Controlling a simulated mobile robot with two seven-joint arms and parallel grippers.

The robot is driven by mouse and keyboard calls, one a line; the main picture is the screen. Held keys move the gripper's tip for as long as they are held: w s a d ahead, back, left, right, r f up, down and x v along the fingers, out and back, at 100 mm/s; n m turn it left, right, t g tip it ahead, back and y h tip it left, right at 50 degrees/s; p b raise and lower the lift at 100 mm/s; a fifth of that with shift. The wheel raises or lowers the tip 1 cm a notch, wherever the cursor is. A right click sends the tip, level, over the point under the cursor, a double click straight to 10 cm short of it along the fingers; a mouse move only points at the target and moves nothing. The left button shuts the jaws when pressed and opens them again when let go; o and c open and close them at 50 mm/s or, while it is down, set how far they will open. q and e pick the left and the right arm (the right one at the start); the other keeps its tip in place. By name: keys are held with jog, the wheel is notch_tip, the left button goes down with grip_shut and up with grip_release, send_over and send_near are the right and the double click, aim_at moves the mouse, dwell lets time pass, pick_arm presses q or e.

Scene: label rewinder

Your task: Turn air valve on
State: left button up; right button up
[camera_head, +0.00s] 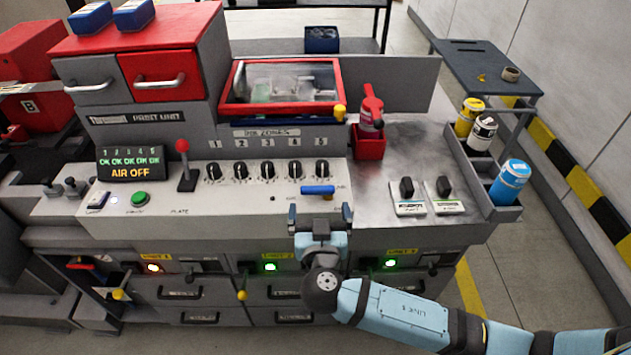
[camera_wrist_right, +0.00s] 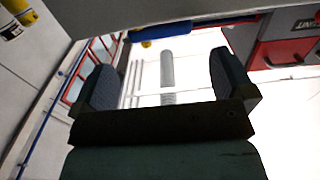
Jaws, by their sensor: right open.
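The air valve has a blue lever handle (camera_head: 318,189) lying crosswise on the right end of the sloped control panel, below the numbered knobs. The status display (camera_head: 130,164) at the left reads AIR OFF. My right gripper (camera_head: 319,212) is open and empty, just in front of and below the blue handle, with its fingers to either side and apart from it. In the right wrist view my two fingers (camera_wrist_right: 162,82) stand wide apart with nothing between them. A blue bar (camera_wrist_right: 160,31) beyond them looks like the handle. My left gripper is not in view.
Several black knobs (camera_head: 240,171) and a red-topped lever (camera_head: 183,150) stand left of the handle. A red holder (camera_head: 368,143) with a red tool is behind it. Two black switches (camera_head: 407,187) are to the right. Lit drawers lie below.

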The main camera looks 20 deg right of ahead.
aim_at(318, 191)
jog(key=p+x, duration=0.1)
jog(key=x, duration=0.5)
jog(key=shift+p, duration=0.3)
jog(key=shift+w+d, duration=0.1)
jog(key=shift+w, duration=0.45)
